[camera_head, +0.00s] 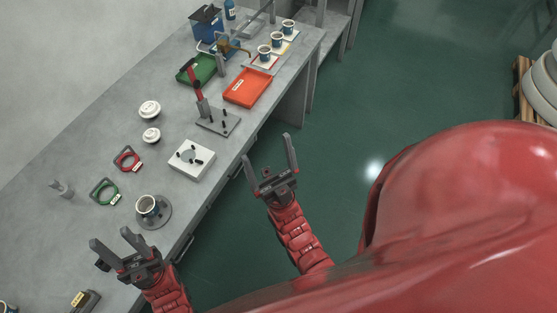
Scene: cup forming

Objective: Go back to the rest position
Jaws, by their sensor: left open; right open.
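My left gripper (113,240) is open and empty, over the front part of the grey workbench (60,230) at the lower left. A cup with a dark band (147,206) stands upright on a round grey base (164,221) just beyond it, apart from the fingers. My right gripper (268,149) is open and empty. It appears beyond the bench's front edge, above the green floor, with its fingers pointing up the picture.
On the bench are a white block (192,160), a lever press (217,121), green (107,191) and red (127,158) ring tools, white lids (150,109), an orange tray (248,87), a green tray (197,69) and several cups (264,53). Open floor (425,60) lies right of the bench.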

